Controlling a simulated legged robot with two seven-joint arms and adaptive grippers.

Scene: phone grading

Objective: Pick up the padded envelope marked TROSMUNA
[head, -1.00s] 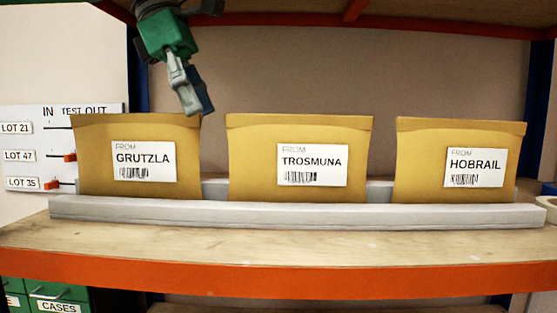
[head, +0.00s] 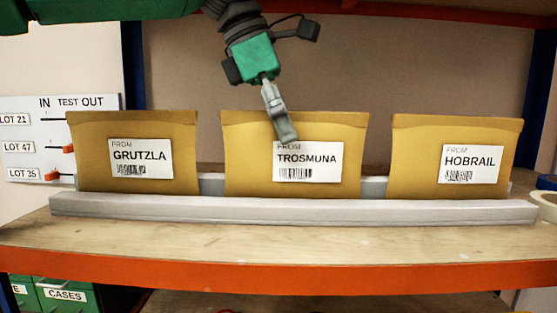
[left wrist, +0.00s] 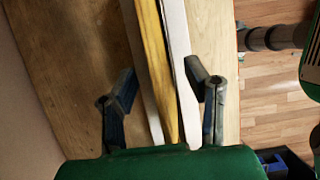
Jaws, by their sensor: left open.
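The padded envelope marked TROSMUNA (head: 245,160) stands upright in the middle of three in a grey rack on the shelf. My left gripper (head: 284,130) comes down from above, with one finger in front of the envelope's upper part, just above its label. The other finger is hidden in the head view. In the left wrist view, the open fingers of my left gripper (left wrist: 160,74) are on either side of the envelope's thin edge (left wrist: 152,50), apart from each other. My right gripper is not in view.
The GRUTZLA envelope (head: 90,150) stands to the left and the HOBRAIL envelope (head: 415,155) to the right, with gaps between. The grey rack rail (head: 300,210) runs in front. An orange shelf beam (head: 370,8) is above. A tape roll (head: 545,200) lies at far right.

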